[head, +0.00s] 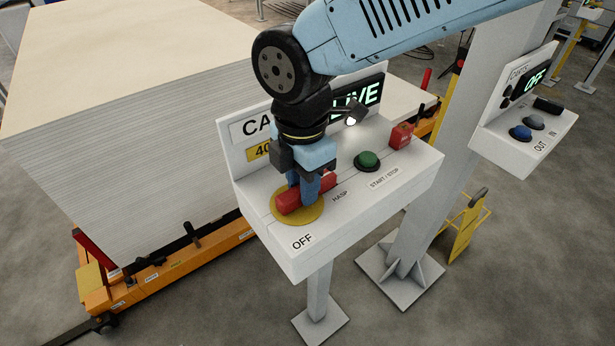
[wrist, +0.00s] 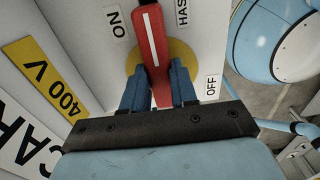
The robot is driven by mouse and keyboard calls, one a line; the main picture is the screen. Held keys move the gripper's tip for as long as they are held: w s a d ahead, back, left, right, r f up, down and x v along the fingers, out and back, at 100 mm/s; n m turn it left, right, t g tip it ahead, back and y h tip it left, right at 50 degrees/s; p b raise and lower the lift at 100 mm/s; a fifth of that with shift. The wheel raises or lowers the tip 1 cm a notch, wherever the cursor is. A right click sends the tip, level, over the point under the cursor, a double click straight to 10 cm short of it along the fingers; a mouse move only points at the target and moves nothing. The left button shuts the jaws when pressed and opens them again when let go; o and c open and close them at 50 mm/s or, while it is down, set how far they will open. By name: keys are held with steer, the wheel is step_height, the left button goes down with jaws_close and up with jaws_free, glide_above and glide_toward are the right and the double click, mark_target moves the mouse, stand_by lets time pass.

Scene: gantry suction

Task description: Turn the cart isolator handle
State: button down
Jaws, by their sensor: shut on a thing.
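The isolator handle is a red bar (head: 290,201) on a yellow disc (head: 296,214), on the sloped white top of the cart control box (head: 290,248). In the wrist view the handle (wrist: 152,45) has a white stripe along it and lies between the ON label (wrist: 115,23) and the HASP label, partly cut off. The OFF label (wrist: 211,87) is to the right of the disc. My gripper (head: 305,188) comes down over the handle. Its two blue fingers are shut on the bar from both sides, as the wrist view (wrist: 160,88) shows. The lit display (head: 357,96) reads LIVE, its left part hidden by my arm.
A green START/STOP button (head: 367,160) and a red block (head: 401,136) sit right of the handle. A tall sheet stack (head: 130,150) on an orange cart (head: 165,275) stands behind left.

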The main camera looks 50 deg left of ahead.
steer(key=shift+w, duration=0.2)
steer(key=c, duration=1.1)
jaws_free()
steer(key=shift+o, duration=1.1)
steer(key=shift+s, duration=0.15)
step_height(320, 180, up, 14)
steer(key=shift+f, duration=0.15)
